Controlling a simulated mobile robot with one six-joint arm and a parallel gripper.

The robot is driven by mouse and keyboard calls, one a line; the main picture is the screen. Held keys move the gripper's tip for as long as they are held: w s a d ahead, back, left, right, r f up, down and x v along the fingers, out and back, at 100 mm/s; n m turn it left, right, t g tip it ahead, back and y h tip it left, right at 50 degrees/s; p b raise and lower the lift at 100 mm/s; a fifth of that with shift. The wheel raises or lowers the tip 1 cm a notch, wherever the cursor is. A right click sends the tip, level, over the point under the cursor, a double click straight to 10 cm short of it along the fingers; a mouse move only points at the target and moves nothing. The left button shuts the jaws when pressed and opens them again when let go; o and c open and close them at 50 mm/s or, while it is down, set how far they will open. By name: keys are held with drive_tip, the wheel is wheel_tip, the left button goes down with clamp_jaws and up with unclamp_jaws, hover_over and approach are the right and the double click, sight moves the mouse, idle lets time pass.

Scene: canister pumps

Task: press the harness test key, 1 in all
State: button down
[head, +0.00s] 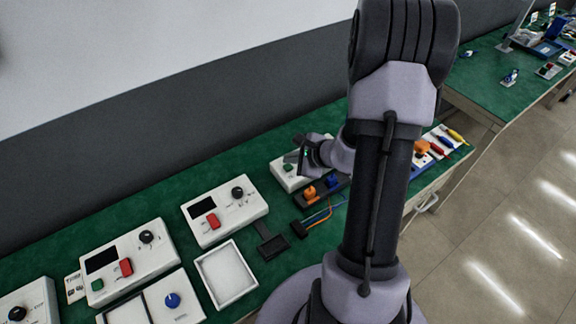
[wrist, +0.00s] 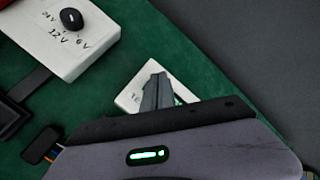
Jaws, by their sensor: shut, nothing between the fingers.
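The harness test box, a small white box (head: 283,180) with a green key (head: 288,167), sits on the green bench top at mid-picture in the head view. My gripper (head: 292,157) is over this box, its fingers shut and empty, close to the green key. In the wrist view the shut fingertips (wrist: 157,82) lie over the white box (wrist: 128,99), whose printed label is partly covered. A bit of green (wrist: 178,100) shows beside the fingers. I cannot tell whether the fingertips touch the key.
A white console (head: 225,210) with a red switch and black knob stands to the left; its knob (wrist: 72,19) shows in the wrist view. Orange and blue connectors (head: 311,194) and a wire harness (head: 318,219) lie in front of the box. A grey wall runs behind the bench.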

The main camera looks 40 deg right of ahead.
sight(290, 168)
drive_tip(key=shift+f, duration=0.1)
drive_tip(key=shift+f+b, duration=0.35)
drive_tip(key=shift+b, duration=0.4)
drive_tip(key=shift+f+b, duration=0.45)
drive_tip(key=shift+b, duration=0.15)
idle(0.4)
drive_tip(key=shift+r, duration=0.1)
drive_tip(key=shift+r+p, duration=0.5)
drive_tip(key=shift+r, duration=0.3)
drive_tip(key=shift+r+p, duration=1.75)
drive_tip(key=shift+r, duration=0.75)
